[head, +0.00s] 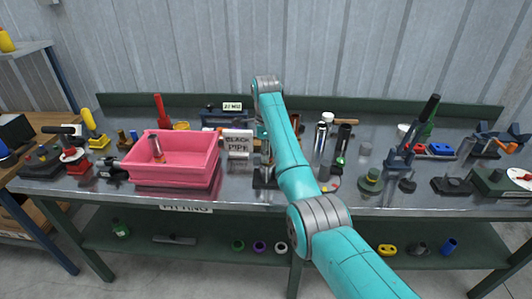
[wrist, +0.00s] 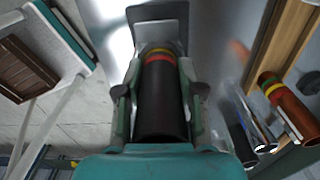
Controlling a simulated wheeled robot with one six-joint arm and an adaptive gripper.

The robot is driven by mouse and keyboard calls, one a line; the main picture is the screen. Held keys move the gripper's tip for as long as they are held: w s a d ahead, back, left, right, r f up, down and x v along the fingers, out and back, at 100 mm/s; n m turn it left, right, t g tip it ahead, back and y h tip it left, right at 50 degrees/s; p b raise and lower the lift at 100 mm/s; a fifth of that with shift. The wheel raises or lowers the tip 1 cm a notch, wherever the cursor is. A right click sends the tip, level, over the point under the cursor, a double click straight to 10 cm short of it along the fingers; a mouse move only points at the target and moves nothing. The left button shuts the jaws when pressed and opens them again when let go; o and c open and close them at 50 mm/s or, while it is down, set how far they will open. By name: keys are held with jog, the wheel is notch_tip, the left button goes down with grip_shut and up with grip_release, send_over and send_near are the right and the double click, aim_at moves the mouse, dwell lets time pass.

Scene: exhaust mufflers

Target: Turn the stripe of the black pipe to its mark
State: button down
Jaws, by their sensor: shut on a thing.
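The black pipe (wrist: 161,108) lies between the two fingers of my gripper (wrist: 161,95) in the wrist view, and the gripper is shut on it. A red band and a yellow-green band circle the pipe's far end. A grey plate (wrist: 160,12) stands just beyond that end; I cannot tell whether they touch. I cannot make out a separate lengthwise stripe or its mark. My arm hides most of the gripper and the held pipe there.
A brown pipe (wrist: 279,98) with coloured bands, shiny pipes (wrist: 257,130) and a dark pipe (wrist: 239,135) are at the right in the wrist view. A pink bin (head: 172,179) stands left on the metal bench (head: 390,202). Tools and fixtures crowd the bench's right side.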

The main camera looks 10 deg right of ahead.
jog(key=m, duration=0.4)
jog(key=shift+w+m, duration=0.1)
jog(key=shift+m, duration=0.2)
dwell(0.3)
jog(key=c, duration=0.6)
grip_release()
jog(key=shift+c, duration=0.2)
